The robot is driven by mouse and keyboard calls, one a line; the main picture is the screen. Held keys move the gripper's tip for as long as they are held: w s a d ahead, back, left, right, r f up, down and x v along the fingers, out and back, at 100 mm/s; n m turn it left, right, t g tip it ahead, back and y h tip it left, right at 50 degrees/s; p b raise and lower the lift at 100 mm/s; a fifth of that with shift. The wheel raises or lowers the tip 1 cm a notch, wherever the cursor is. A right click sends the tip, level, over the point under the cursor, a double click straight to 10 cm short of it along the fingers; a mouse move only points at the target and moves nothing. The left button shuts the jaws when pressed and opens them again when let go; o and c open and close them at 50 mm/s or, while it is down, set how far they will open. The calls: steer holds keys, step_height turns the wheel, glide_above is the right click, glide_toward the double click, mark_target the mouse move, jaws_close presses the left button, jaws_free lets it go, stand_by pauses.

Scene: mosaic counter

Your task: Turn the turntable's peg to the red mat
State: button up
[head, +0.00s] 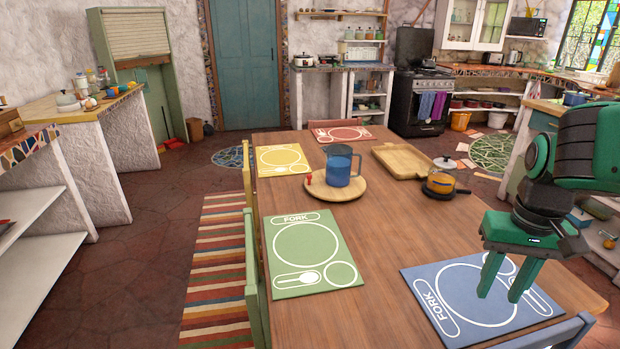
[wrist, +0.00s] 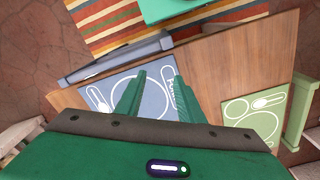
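The turntable (head: 337,196) is a round wooden disc on the table, with a blue-filled jug (head: 338,171) standing on it. Its small red peg (head: 308,178) is at the disc's left edge, on the side of the yellow mat (head: 282,161). The red mat (head: 343,134) lies at the table's far end, behind the turntable. My gripper (head: 500,290) is open and empty above the blue mat (head: 437,290), at the near right, well away from the turntable. In the wrist view, my gripper (wrist: 159,80) shows parted fingers over the blue mat (wrist: 150,98); the turntable is not in that view.
A green mat (head: 303,252) lies at the near left. A wooden tray (head: 402,160) and a lidded glass pot (head: 440,176) on a dark pan stand right of the turntable. Chairs line the table's edges. The table between turntable and blue mat is clear.

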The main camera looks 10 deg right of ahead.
steer(key=w+d+f+n+t+h, duration=0.1)
steer(key=w+d+f+n+h, duration=0.3)
steer(key=w, duration=1)
steer(key=w+d+f+n+t+h, duration=0.15)
steer(key=w+n, duration=0.45)
steer(key=w, duration=0.8)
steer(key=w+d+f+n+t+h, duration=0.1)
steer(key=w+d+f+n+h, duration=0.15)
steer(key=w+n, duration=0.7)
steer(key=n+t+y, duration=0.1)
steer(key=n+t, duration=1.2)
steer(key=n, duration=0.5)
glide_toward(308, 176)
steer(key=shift+w+d, duration=0.1)
steer(key=shift+d, duration=0.2)
steer(key=x, duration=1)
steer(key=shift+w, duration=0.35)
jaws_close()
